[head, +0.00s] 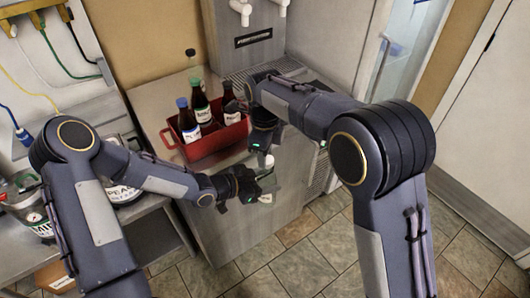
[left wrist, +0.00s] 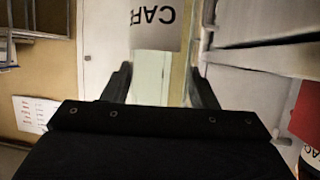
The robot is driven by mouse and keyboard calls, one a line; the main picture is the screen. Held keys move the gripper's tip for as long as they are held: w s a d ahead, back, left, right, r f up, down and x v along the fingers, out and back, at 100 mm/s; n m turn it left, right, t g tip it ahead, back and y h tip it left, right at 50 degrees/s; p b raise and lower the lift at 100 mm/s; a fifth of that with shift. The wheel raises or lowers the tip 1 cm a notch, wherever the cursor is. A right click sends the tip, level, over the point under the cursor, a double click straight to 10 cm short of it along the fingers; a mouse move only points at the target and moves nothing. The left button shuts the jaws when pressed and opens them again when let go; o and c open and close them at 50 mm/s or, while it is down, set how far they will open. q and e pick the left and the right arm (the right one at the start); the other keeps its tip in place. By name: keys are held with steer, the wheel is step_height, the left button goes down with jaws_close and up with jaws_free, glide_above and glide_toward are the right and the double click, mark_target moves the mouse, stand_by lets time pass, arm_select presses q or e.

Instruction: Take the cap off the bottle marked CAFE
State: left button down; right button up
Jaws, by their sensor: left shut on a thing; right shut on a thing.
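The bottle marked CAFE shows its white label upside down at the top of the left wrist view (left wrist: 152,18), with pale greenish glass between the fingers. My left gripper (head: 262,187) is shut on this bottle, in front of the counter's side; a white part of the bottle (head: 265,198) shows just below the fingers. My right gripper (head: 263,143) is directly above, shut at the bottle's top end, where the cap sits. The cap is hidden by the fingers, so I cannot tell whether it is still seated. In the left wrist view my left fingers (left wrist: 162,85) flank the glass.
A red crate (head: 217,141) with several dark, white-labelled bottles stands on the counter (head: 152,100), close behind my grippers. A dispenser (head: 250,40) stands behind it. Jars, one marked PEA and more (head: 122,193), stand on the left bench. Tiled floor (head: 300,228) lies open at the front.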

steer(key=n, duration=0.5)
steer(key=shift+s, duration=0.4)
steer(key=n, duration=0.3)
steer(key=shift+s, duration=0.1)
steer(key=n, duration=0.5)
steer(key=shift+d, duration=0.2)
steer(key=n, duration=0.3)
steer(key=shift+s+d, duration=0.1)
steer(key=n, duration=0.5)
steer(key=shift+d, duration=0.15)
steer(key=n, duration=0.3)
steer(key=shift+d, duration=0.1)
steer(key=n, duration=0.5)
steer(key=shift+w+d, duration=0.15)
steer(key=shift+w, duration=0.1)
steer(key=n, duration=0.5)
steer(key=shift+w, duration=0.2)
steer(key=n, duration=0.5)
steer(key=shift+w+n, duration=0.2)
steer(key=shift+n, duration=0.1)
steer(key=n, duration=0.4)
steer(key=shift+w+n, duration=0.2)
steer(key=shift+n, duration=0.2)
steer(key=n, duration=0.7)
steer(key=shift+w+a+r, duration=0.1)
steer(key=shift+a, duration=0.15)
